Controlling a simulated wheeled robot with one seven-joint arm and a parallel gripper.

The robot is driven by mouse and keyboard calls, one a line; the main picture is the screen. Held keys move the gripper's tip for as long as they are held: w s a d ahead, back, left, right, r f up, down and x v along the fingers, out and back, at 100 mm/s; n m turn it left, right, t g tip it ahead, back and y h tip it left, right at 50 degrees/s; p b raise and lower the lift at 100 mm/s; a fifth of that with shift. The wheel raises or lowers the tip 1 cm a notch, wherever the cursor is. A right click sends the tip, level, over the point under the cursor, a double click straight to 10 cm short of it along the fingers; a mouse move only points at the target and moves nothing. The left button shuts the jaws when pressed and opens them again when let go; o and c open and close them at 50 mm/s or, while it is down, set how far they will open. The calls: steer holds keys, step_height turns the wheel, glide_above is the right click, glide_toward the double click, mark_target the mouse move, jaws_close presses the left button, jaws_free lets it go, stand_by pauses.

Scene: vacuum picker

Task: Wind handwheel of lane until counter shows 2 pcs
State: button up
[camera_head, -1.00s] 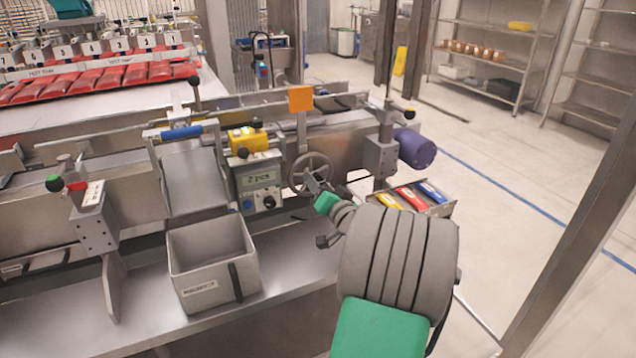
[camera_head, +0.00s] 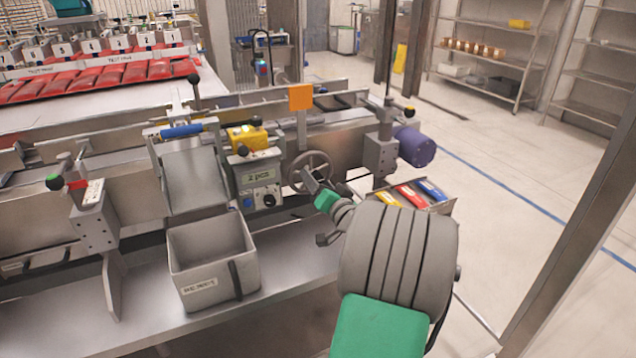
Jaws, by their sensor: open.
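The grey handwheel (camera_head: 299,167) is mounted on the side of the lane (camera_head: 340,145), right of the control box. The counter (camera_head: 257,177) has a greenish display that reads 2 pcs. My gripper (camera_head: 311,181) is open at the lower right part of the handwheel. It overlaps the rim in the picture, and I cannot tell whether it touches it. My forearm comes in from the lower right and hides part of the rail behind it.
A grey bin (camera_head: 212,268) stands on the shelf below the chute (camera_head: 195,178). A tray with yellow, red and blue items (camera_head: 408,196) sits right of my wrist. A purple motor (camera_head: 416,147) juts out at the lane's right end. The floor at right is clear.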

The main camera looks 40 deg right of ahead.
steer(key=v, duration=0.7)
steer(key=shift+s, duration=0.4)
steer(key=shift+a, duration=0.1)
